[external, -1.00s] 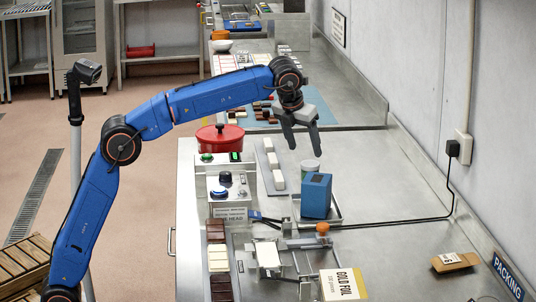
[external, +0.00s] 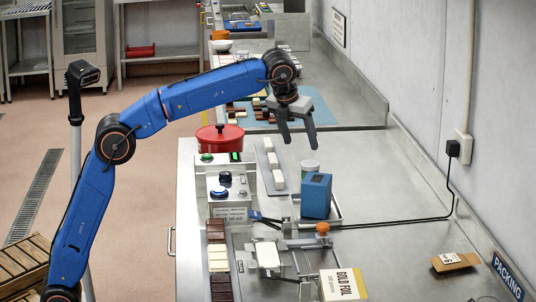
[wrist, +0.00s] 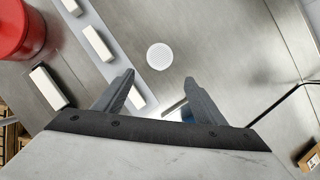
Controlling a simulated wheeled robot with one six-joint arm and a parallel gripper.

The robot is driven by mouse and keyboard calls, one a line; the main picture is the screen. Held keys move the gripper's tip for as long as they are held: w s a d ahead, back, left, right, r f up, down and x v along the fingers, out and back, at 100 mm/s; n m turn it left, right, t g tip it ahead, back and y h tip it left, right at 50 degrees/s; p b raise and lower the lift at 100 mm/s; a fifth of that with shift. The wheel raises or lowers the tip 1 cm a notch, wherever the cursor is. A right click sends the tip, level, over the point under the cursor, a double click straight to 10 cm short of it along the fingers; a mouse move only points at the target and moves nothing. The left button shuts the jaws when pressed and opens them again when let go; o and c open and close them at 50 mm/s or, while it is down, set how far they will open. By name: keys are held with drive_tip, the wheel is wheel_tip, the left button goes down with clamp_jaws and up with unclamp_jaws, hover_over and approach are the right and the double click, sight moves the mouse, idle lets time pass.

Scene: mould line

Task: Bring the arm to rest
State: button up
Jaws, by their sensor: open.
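My gripper (external: 297,130) hangs at the end of my blue arm, fingers pointing down, above the steel table (external: 400,210). Its two dark fingers are apart with nothing between them. In the wrist view my gripper (wrist: 158,100) also shows empty, with the table below. A round white-topped container (wrist: 159,56) lies ahead of the fingertips in that view. In the external view the container (external: 309,167) stands behind a blue block (external: 316,195), below and a little right of my gripper.
A red lidded pot (external: 220,139) stands left of a rail with white blocks (external: 274,161). A control box with buttons (external: 226,185) is in front of the pot. The table's right side is mostly clear.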

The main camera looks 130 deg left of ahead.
drive_tip(key=s+d+n, duration=0.1)
drive_tip(key=d+n, duration=0.2)
drive_tip(key=d, duration=0.5)
drive_tip(key=s+d+r+n+t, duration=0.1)
drive_tip(key=d+n, duration=0.2)
drive_tip(key=d, duration=0.5)
drive_tip(key=s+d+n+t, duration=0.1)
drive_tip(key=d+n, duration=0.2)
drive_tip(key=d, duration=0.5)
drive_tip(key=shift+s+r+y, duration=0.35)
drive_tip(key=shift+s+y, duration=0.05)
drive_tip(key=s+d+f+n+t+h, duration=0.1)
drive_tip(key=s+d+f+n, duration=0.1)
drive_tip(key=s+d+f, duration=0.5)
drive_tip(key=d+f+n+t+h, duration=0.1)
drive_tip(key=d+f+n, duration=0.25)
drive_tip(key=d, duration=0.85)
drive_tip(key=s+d+f+n+t, duration=0.15)
drive_tip(key=s+d+f, duration=0.25)
drive_tip(key=d+f, duration=0.4)
drive_tip(key=s+d+f+n+h, duration=0.1)
drive_tip(key=s+d+f+h, duration=0.2)
drive_tip(key=s+d+f, duration=0.6)
drive_tip(key=d+f+g, duration=0.1)
drive_tip(key=d+f, duration=0.2)
drive_tip(key=f, duration=0.1)
drive_tip(key=shift+d, duration=0.3)
